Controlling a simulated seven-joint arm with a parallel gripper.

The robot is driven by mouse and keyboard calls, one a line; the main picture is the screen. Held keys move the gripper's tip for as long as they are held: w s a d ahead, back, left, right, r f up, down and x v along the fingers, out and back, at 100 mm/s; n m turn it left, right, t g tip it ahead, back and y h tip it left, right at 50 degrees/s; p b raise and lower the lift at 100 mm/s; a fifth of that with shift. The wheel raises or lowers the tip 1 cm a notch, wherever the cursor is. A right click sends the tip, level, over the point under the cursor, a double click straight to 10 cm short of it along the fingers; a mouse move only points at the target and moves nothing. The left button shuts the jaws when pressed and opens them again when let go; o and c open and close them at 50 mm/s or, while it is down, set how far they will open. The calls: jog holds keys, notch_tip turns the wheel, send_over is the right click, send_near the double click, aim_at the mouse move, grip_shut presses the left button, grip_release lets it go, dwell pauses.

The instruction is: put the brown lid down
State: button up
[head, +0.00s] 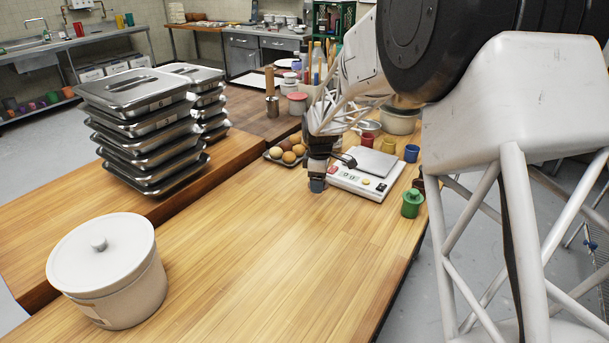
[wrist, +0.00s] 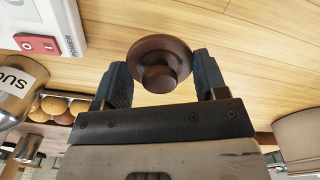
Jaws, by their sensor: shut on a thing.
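The brown lid (wrist: 160,50) is a round disc with a knob, seen in the wrist view between the two blue-grey fingers of my gripper (wrist: 161,75). The gripper is shut on it. In the head view my gripper (head: 317,183) points down over the wooden table, just left of the white scale; the lid cannot be made out there. The wrist view shows bare wood behind the lid; I cannot tell whether the lid touches it.
The white scale (head: 366,172) and a tray of round brown items (head: 287,152) are close to my gripper. A green pot (head: 412,203) stands near the right edge. A white lidded crock (head: 108,270) stands front left, stacked metal pans (head: 145,130) behind it. The table's middle foreground is clear.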

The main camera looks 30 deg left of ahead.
jog(key=shift+s+a+f, duration=0.2)
jog(key=shift+s+a, duration=0.1)
jog(key=shift+a, duration=0.45)
jog(key=shift+w+a, duration=0.1)
send_over(304, 174)
jog(key=shift+w+f, duration=0.15)
jog(key=shift+f, duration=0.6)
dwell(0.4)
jog(key=shift+f, duration=1.75)
jog(key=shift+f, duration=0.15)
